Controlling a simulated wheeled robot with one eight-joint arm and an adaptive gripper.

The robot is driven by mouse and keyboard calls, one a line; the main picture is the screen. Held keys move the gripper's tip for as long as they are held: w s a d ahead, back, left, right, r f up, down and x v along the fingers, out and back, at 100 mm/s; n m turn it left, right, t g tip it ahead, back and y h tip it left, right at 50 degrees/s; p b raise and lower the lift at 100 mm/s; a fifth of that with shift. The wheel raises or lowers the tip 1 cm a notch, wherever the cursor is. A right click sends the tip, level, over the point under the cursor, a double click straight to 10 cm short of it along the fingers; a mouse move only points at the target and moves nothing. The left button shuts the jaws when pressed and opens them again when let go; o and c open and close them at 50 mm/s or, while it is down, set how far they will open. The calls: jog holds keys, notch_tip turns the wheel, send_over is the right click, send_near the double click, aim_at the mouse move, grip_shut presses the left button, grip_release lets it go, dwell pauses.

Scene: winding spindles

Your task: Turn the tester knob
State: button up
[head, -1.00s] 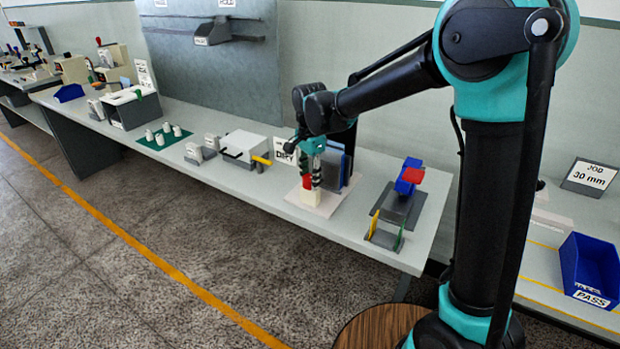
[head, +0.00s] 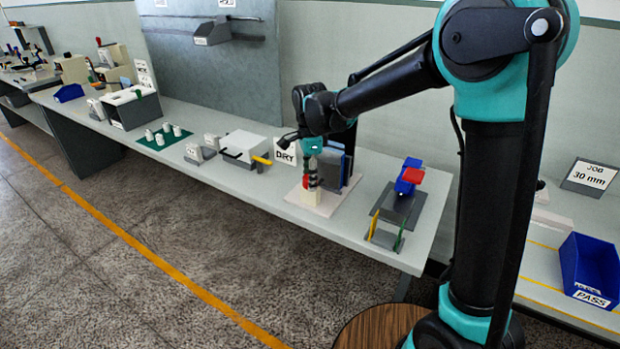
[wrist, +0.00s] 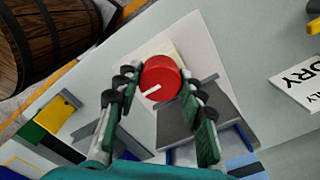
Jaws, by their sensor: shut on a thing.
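The tester knob (wrist: 162,76) is a red round knob with a white pointer line on its face, seen in the wrist view between my fingertips. In the head view the red knob (head: 307,182) shows beside the fingers, on a cream block (head: 311,196) over a pale base plate (head: 325,204). My gripper (wrist: 158,82) is shut on the knob, with one finger on each side. In the head view my gripper (head: 313,176) points down at it, and its fingers partly hide the knob. The pointer line slants toward the lower left in the wrist view.
Blue-grey upright panels (head: 345,168) stand close behind the knob. A DRY sign (head: 286,155) is to the left. A stand with a blue and red top (head: 409,176) is to the right. A white-topped box (head: 245,146) lies further left.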

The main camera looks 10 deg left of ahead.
jog(key=o, duration=1.2)
jog(key=shift+c, duration=0.2)
notch_tip(320, 180, up, 12)
